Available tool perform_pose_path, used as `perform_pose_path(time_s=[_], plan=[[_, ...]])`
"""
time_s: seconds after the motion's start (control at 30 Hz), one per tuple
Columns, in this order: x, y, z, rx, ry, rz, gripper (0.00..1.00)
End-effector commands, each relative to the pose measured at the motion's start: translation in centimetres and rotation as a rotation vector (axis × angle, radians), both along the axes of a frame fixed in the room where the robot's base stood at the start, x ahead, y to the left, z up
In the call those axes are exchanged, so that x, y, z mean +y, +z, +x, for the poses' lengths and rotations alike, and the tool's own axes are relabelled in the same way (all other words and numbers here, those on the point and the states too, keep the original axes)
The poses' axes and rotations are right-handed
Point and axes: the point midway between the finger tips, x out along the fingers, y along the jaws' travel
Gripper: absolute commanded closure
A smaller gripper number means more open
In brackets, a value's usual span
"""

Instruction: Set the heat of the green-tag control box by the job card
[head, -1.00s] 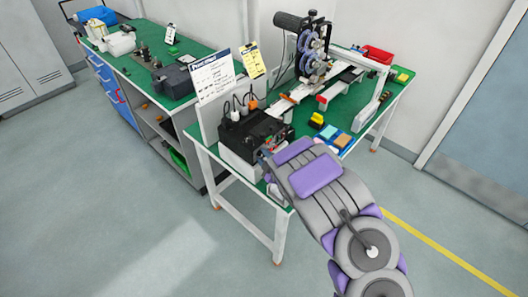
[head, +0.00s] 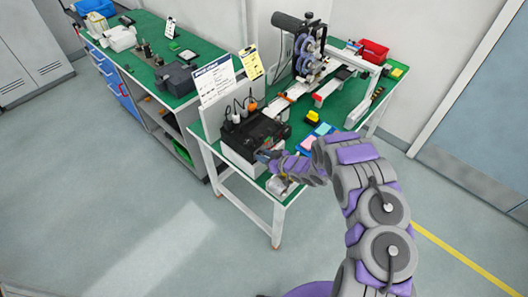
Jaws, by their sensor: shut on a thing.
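A black control box (head: 257,135) in a pale housing stands at the near left end of the green-topped bench. Cables and orange and white plugs rise from its top. I cannot make out a green tag or a heat scale on it. My gripper (head: 267,158) is small in the picture, at the right part of the box's front. It looks shut on a small part there, which the jaws and wrist hide. A white card with a blue heading (head: 213,82) stands behind the box, with a yellow card (head: 251,64) beside it. Their text is too small to read.
A reel machine (head: 308,52) stands at the back of the bench. A yellow block (head: 313,117), coloured pads (head: 312,140) and a red bin (head: 374,52) are on the bench. A second bench (head: 145,50) runs along the left. The floor in front is clear.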

Motion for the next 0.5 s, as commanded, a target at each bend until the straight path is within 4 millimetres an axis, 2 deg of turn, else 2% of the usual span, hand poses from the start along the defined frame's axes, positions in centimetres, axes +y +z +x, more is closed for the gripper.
perform_pose_path(time_s=[0.5], plan=[[-0.37,-0.39,0.43,0.353,-0.003,0.277,1.0]])
